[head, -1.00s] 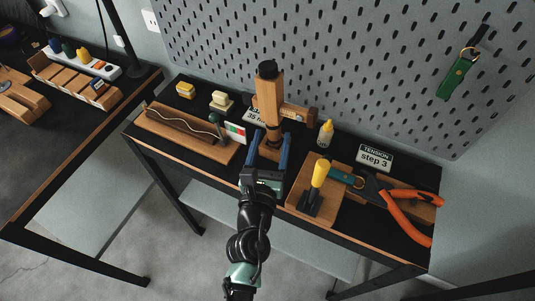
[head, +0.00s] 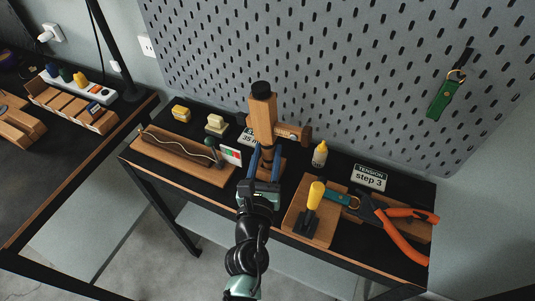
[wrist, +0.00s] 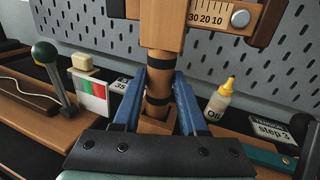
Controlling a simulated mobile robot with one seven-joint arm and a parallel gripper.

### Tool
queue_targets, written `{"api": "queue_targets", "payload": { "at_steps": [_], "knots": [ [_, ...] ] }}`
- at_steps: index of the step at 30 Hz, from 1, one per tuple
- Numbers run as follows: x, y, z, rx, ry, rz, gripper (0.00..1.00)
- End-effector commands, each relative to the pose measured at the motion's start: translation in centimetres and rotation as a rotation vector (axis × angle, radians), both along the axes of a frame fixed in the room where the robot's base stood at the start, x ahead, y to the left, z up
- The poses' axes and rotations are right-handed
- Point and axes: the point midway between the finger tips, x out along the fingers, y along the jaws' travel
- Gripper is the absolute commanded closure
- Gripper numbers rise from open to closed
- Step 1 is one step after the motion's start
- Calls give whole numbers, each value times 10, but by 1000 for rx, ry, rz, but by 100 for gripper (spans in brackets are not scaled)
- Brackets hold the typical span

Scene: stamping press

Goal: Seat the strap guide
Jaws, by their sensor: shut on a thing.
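My gripper (head: 265,160) is at the wooden press (head: 262,115), in front of its column. In the wrist view its two blue fingers (wrist: 165,78) stand on either side of a round wooden post (wrist: 158,88) with dark bands, which runs down from the press head (wrist: 165,28). A square wooden block (wrist: 158,123) is at the foot of the post, low between the fingers. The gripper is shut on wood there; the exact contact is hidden. I cannot tell which piece is the strap guide.
An oil bottle (head: 320,154) and a step 3 sign (head: 369,178) stand to the right. A yellow-handled tool (head: 313,200) on a wooden board and orange-handled pliers (head: 393,228) are nearer. A wooden tray (head: 172,150) is left. A pegboard (head: 320,70) closes the back.

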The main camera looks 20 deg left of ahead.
Motion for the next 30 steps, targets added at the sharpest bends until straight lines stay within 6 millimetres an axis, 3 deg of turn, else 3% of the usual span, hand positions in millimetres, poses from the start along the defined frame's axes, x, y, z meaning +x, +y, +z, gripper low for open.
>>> {"api": "queue_targets", "payload": {
  "at_steps": [30],
  "knots": [
    [0, 0, 53, 0, 1, -1, 100]
  ]
}}
